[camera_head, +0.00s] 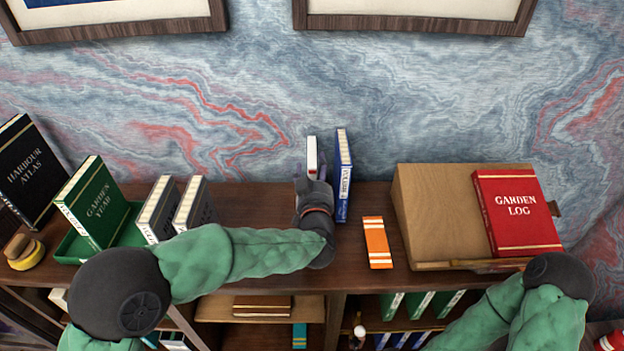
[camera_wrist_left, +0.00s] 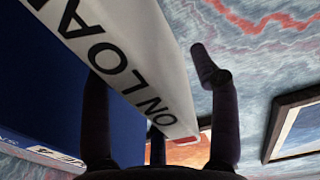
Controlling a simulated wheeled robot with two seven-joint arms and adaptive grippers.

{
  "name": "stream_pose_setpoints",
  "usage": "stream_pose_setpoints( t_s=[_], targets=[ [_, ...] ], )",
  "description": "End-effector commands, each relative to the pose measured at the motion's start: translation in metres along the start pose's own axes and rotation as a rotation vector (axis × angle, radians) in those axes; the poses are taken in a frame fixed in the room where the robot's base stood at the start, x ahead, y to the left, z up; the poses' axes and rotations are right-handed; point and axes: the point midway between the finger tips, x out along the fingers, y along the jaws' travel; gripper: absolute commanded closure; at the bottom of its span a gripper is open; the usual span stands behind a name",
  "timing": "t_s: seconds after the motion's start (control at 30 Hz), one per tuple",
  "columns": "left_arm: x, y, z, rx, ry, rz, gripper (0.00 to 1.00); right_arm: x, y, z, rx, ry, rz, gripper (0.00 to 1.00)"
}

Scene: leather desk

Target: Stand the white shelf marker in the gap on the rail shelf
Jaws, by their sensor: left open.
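The white shelf marker (camera_head: 311,150) stands upright on the wooden top, a little left of a tall blue book (camera_head: 343,175). In the left wrist view the marker (camera_wrist_left: 125,62) shows black lettering reading "ON LOAN" and passes between my fingers. My left gripper (camera_head: 312,178) is open around the marker's lower part, one finger on each side. In the left wrist view the right finger stands clear of it; contact of the left finger cannot be told. My right gripper is not in view. I cannot make out a clear gap on a rail shelf.
An orange-striped book (camera_head: 377,243) lies right of the blue book. A cardboard box (camera_head: 428,215) carries a red garden log (camera_head: 517,213). Grey-and-white books (camera_head: 192,203) and a green tray (camera_head: 75,249) are left. Lower compartments hold green books (camera_head: 420,304).

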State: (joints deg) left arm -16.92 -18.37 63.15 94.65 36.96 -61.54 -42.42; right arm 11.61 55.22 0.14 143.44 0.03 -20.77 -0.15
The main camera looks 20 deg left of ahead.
Motion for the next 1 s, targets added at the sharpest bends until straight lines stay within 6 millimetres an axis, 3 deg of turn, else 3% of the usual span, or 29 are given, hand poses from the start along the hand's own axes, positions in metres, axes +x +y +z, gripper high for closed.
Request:
stream_pose_setpoints(
  t_s=[0.2, 0.43, 0.47, 0.67, 1.0],
  targets=[
    [0.022, 0.0, 0.001, 0.001, 0.0, 0.0, 0.39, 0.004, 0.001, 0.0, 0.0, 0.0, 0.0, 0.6],
    [0.023, 0.001, 0.0, 0.0, 0.0, 0.001, 0.39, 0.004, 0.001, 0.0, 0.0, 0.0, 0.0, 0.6],
    [0.023, 0.001, 0.0, 0.0, 0.0, 0.001, 0.42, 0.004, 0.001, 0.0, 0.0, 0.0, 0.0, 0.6],
    [0.023, 0.001, 0.0, 0.001, 0.0, 0.001, 0.98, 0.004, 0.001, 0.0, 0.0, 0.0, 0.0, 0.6],
    [0.023, 0.0, -0.002, 0.0, 0.002, 0.0, 1.0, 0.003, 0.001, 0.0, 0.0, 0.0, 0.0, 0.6]
  ],
)
